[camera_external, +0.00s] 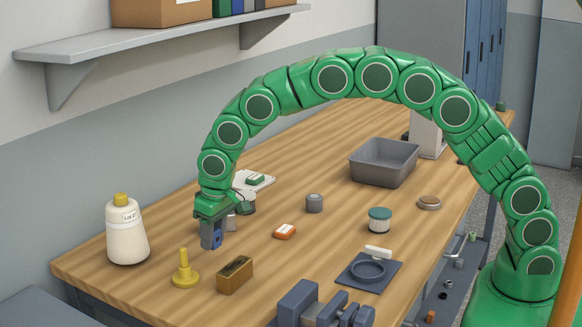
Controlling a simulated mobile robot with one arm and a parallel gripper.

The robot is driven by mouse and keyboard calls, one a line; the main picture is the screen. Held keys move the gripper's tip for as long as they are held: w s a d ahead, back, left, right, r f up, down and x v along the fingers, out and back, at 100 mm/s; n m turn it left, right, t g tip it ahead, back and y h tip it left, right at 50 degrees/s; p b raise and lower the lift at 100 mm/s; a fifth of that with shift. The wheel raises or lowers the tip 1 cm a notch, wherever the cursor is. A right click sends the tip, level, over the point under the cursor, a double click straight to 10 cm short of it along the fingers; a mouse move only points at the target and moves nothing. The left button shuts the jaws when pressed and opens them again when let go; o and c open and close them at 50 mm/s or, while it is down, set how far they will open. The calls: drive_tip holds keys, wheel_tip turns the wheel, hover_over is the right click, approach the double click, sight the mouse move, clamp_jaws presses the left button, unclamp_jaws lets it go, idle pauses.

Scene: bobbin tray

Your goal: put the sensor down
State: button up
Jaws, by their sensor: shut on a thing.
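My gripper (214,232) hangs from the curved green arm over the left part of the wooden table and points down. It is shut on a small blue block with a dark round spot on its face, which appears to be the sensor (210,238). The block is upright, and its lower end is close to the table top; I cannot tell if it touches. The gripper hides part of it. The yellow peg-like piece (184,272) and the brown box-shaped block (235,274) stand in front of it, apart from it.
A white bottle (127,235) stands left, near the wall. A white plate with a green part (258,179) lies behind the gripper. An orange-and-white piece (285,232) and grey cylinder (314,203) are to the right. A grey bin (383,180) and blue ring mat (390,268) are farther right.

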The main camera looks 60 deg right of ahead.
sight(218, 229)
drive_tip(key=shift+w+a+f, duration=0.1)
drive_tip(key=shift+w+f, duration=0.25)
drive_tip(key=shift+f, duration=1.6)
drive_tip(key=o, duration=1)
drive_tip(key=shift+f, duration=0.1)
drive_tip(key=r, duration=0.4)
drive_tip(key=s+r, duration=0.1)
drive_tip(key=r, duration=0.6)
drive_tip(key=shift+s+r, duration=0.3)
drive_tip(key=shift+s, duration=0.05)
drive_tip(key=shift+r, duration=0.3)
drive_tip(key=shift+s, duration=0.1)
